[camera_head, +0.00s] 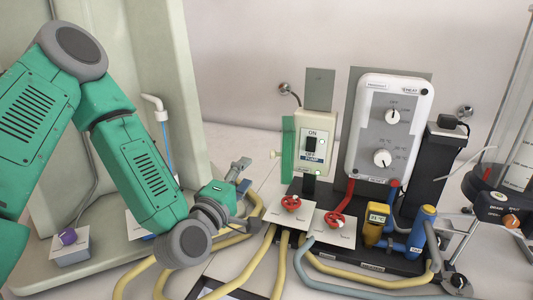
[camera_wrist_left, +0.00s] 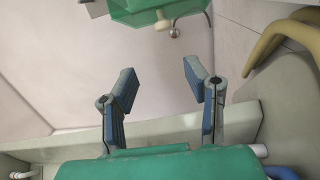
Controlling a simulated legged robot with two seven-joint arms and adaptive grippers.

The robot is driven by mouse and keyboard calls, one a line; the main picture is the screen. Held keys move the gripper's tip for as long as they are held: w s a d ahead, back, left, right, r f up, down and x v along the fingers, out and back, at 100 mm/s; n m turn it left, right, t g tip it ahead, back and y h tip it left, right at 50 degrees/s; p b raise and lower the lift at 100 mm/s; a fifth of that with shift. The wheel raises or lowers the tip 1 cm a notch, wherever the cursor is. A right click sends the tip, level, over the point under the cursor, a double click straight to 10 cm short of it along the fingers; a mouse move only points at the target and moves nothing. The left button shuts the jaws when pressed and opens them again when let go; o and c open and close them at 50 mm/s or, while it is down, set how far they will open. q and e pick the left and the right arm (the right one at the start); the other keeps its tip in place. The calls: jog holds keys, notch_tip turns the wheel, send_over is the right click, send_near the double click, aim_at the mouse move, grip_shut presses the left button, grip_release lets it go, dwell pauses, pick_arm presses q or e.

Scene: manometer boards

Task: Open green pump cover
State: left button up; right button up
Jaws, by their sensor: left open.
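The green pump cover (camera_head: 288,145) is a translucent panel standing out at the left side of the white pump switch box (camera_head: 328,122). The box's front with its dark ON switch (camera_head: 313,145) shows uncovered, so the cover looks swung open. A small pale knob (camera_head: 275,155) sticks out from the cover's left side. My left gripper (camera_head: 239,168) is just left of the cover and slightly below it, apart from it. In the left wrist view, its fingers (camera_wrist_left: 160,82) are spread and empty, with the green cover (camera_wrist_left: 135,8) and knob (camera_wrist_left: 162,20) beyond them. My right gripper is not in view.
Red valve handles (camera_head: 291,202) sit below the box, with yellow hoses (camera_head: 283,262) in front. A white control panel with two dials (camera_head: 392,125) stands to the right. A purple knob (camera_head: 68,237) is at the left. Bare wall lies behind.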

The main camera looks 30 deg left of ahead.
aim_at(272, 155)
pick_arm(q)
jog(key=shift+g, duration=0.4)
jog(key=w+b, duration=0.1)
jog(key=w, duration=1.1)
jog(key=shift+w+d, duration=0.1)
jog(key=shift+w, duration=0.05)
jog(key=shift+d, duration=0.15)
jog(key=shift+a+f, duration=0.1)
jog(key=shift+a, duration=0.2)
jog(key=c, duration=0.7)
jog(key=shift+a+f, duration=0.1)
jog(key=shift+a, duration=0.2)
grip_shut()
jog(key=shift+d, duration=0.1)
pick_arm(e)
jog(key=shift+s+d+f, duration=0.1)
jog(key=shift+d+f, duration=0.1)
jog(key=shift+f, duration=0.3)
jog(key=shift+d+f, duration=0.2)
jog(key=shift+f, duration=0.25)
